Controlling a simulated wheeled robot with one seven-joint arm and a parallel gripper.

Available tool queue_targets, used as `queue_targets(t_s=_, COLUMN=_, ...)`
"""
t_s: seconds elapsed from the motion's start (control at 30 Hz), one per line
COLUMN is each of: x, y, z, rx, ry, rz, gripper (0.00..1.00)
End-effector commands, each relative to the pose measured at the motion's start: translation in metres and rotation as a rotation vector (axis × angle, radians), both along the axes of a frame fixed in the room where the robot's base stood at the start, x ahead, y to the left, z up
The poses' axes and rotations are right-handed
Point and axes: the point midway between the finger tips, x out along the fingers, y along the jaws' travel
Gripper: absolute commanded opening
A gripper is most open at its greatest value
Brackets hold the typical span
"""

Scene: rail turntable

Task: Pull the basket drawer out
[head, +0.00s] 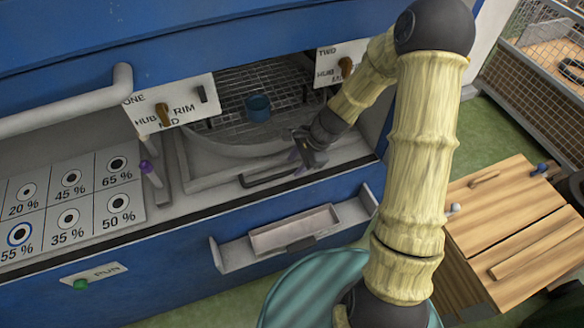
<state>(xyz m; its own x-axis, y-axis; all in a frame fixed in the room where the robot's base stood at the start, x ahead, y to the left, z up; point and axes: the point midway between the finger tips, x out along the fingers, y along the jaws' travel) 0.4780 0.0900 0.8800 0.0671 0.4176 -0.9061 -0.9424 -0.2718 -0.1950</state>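The basket drawer (195,180) sits in the opening of the blue machine, with a pale front and a wire mesh (225,88) behind it. A dark bar handle (268,181) runs along its front. A small blue cup (258,110) stands on the mesh. My gripper (302,158) points down near the right end of the handle, at the drawer's front. The fingers are small and dark, and partly hidden by the wrist. I cannot tell whether they touch the handle or are open or shut.
White panels (168,104) flank the opening. Below is a ledge with a shallow tray (293,232). A wooden box (515,225) stands at right on green floor.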

Motion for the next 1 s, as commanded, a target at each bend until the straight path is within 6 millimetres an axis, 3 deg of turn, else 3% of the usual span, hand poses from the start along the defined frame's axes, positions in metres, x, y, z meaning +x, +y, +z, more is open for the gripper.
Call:
queue_targets(t_s=0.2, x=0.002, y=0.012, z=-0.025, rx=0.001, ry=0.002, rz=0.001, gripper=0.36)
queue_targets(t_s=0.57, x=0.002, y=0.013, z=-0.030, rx=-0.001, ry=-0.001, rz=-0.001, gripper=0.36)
queue_targets(t_s=0.77, x=0.003, y=0.013, z=-0.030, rx=0.000, ry=0.000, rz=-0.001, gripper=0.01)
queue_targets(t_s=1.0, x=0.002, y=0.013, z=-0.030, rx=0.000, ry=0.000, rz=-0.001, gripper=0.00)
